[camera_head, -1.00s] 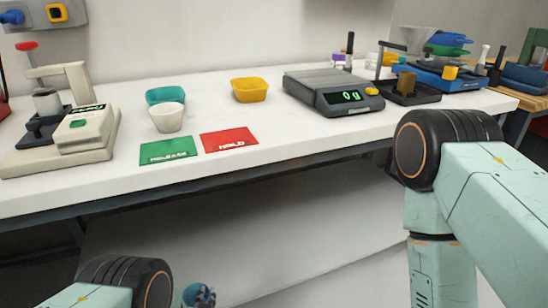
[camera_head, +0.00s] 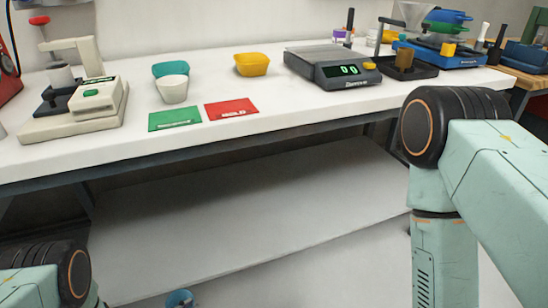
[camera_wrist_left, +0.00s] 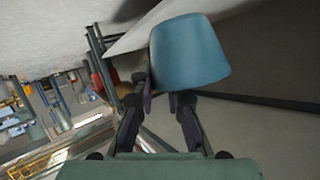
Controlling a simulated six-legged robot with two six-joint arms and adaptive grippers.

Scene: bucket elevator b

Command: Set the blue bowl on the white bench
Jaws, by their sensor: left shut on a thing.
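My left gripper (camera_wrist_left: 168,97) is shut on the blue bowl (camera_wrist_left: 190,52) in the left wrist view. The bowl is tilted, its outer wall facing the camera, and its inside is hidden. In the head view, only a small blue part of the bowl (camera_head: 179,298) shows at the bottom edge, well below the bench top. The white bench (camera_head: 290,115) runs across the head view, with clear room along its front edge. My right arm enters the head view from the right, but its gripper is out of view.
A teal bowl (camera_head: 170,69), white cup (camera_head: 172,90), yellow bowl (camera_head: 251,64), green card (camera_head: 175,118) and red card (camera_head: 231,109) are on the bench. A grey scale (camera_head: 332,66) stands right, a beige device (camera_head: 75,100) left. A pale lower panel (camera_head: 250,215) lies beneath.

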